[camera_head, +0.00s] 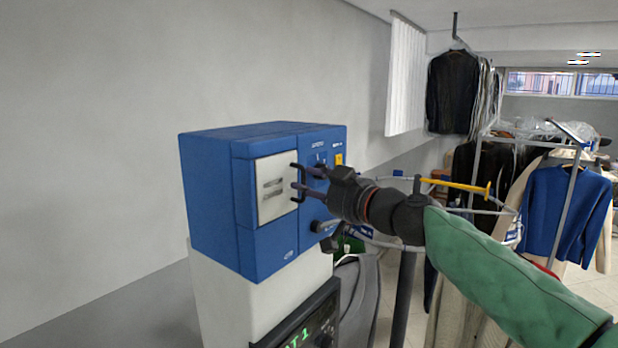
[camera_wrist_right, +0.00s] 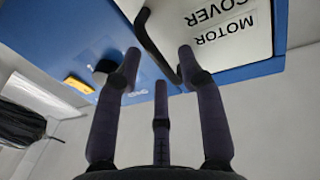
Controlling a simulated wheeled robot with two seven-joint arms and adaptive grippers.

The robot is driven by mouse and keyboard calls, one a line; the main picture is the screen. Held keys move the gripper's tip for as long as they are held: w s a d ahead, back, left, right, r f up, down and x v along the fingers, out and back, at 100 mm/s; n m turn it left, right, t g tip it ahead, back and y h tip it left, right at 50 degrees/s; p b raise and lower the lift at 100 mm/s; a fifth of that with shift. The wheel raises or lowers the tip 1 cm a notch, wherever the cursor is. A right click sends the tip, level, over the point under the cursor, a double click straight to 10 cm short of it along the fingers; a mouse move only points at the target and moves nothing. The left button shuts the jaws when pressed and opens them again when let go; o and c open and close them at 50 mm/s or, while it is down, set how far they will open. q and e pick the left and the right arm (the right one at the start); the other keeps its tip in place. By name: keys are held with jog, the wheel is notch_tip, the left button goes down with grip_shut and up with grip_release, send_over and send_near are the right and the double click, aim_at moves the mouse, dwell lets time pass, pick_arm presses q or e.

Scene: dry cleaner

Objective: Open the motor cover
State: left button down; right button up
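The motor cover is a white panel (camera_head: 276,207) on the front of a blue machine (camera_head: 214,195). It looks flush and closed. In the right wrist view the panel (camera_wrist_right: 215,28) reads "MOTOR COVER" upside down, and a dark bent handle (camera_wrist_right: 148,40) runs along its edge. My right gripper (camera_head: 303,181) is at the right edge of the panel, by the handle. In the wrist view its fingers (camera_wrist_right: 158,66) are spread, with the handle passing between or just beyond the tips; contact is unclear. No grip on it shows. My left gripper is not in view.
The blue machine sits on a white body with a green-lit display (camera_head: 298,338). Clothes racks (camera_head: 555,205) stand at the right. The wall is behind the machine.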

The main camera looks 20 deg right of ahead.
jog(key=shift+w+a, duration=0.25)
jog(key=shift+w, duration=0.15)
grip_shut()
jog(key=shift+d, duration=0.1)
